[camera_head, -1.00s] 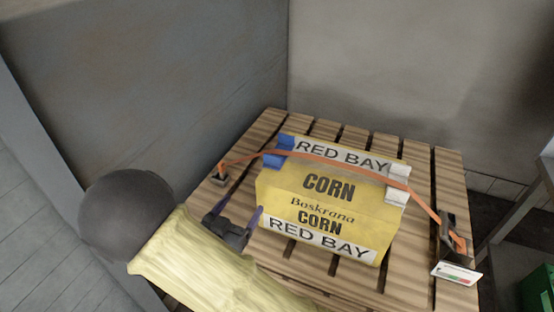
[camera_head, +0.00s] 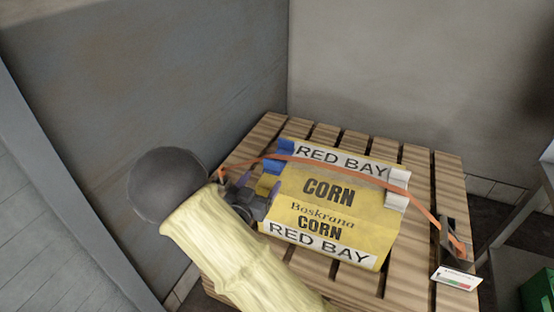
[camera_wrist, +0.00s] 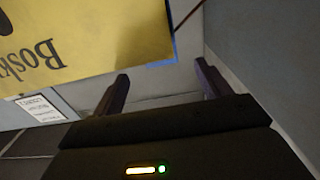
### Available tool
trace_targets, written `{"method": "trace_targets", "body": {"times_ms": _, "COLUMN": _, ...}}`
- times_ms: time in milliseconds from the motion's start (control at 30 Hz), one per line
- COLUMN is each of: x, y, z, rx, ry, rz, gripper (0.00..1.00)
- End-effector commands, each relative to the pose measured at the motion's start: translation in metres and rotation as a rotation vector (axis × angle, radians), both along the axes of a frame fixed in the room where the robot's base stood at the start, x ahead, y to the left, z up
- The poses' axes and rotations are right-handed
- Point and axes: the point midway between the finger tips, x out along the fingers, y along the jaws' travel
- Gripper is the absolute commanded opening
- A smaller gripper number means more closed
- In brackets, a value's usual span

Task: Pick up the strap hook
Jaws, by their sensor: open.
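The strap hook (camera_head: 222,174) is at the left end of an orange strap (camera_head: 340,164), by the pallet's left edge; it is small and partly hidden by my arm. The strap runs over a yellow corn sack (camera_head: 330,205). My gripper (camera_head: 258,184) is open and empty, between the sack's left side and the hook end, with the hook to its left. In the wrist view the two fingers (camera_wrist: 163,73) are spread apart, the sack (camera_wrist: 90,35) is at upper left, and a thin dark-red strap line (camera_wrist: 189,15) shows at the top. The hook is not clear there.
The sack lies on a wooden pallet (camera_head: 448,180) in a wall corner. A dark ratchet buckle (camera_head: 452,240) and a white label (camera_head: 456,277) are at the pallet's right. Blue and white edge protectors sit under the strap. A grey wall (camera_head: 150,90) is close on the left.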

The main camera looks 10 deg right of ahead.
Motion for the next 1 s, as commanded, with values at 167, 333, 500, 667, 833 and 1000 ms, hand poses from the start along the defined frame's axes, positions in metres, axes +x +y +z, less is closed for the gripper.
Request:
{"method": "trace_targets", "body": {"times_ms": 167, "x": 0.007, "y": -0.005, "z": 0.000, "rx": 0.001, "ry": 0.001, "rz": 0.001, "gripper": 0.76}}
{"method": "trace_targets", "body": {"times_ms": 333, "x": 0.006, "y": -0.004, "z": 0.000, "rx": 0.001, "ry": 0.001, "rz": 0.001, "gripper": 0.76}}
{"method": "trace_targets", "body": {"times_ms": 500, "x": 0.012, "y": -0.009, "z": 0.000, "rx": -0.001, "ry": 0.001, "rz": -0.001, "gripper": 0.76}}
{"method": "trace_targets", "body": {"times_ms": 667, "x": 0.030, "y": -0.023, "z": -0.001, "rx": -0.001, "ry": 0.001, "rz": -0.002, "gripper": 0.76}}
{"method": "trace_targets", "body": {"times_ms": 833, "x": 0.046, "y": -0.034, "z": -0.002, "rx": 0.000, "ry": 0.001, "rz": 0.000, "gripper": 0.76}}
{"method": "trace_targets", "body": {"times_ms": 1000, "x": 0.048, "y": -0.035, "z": -0.002, "rx": 0.000, "ry": 0.001, "rz": 0.001, "gripper": 0.76}}
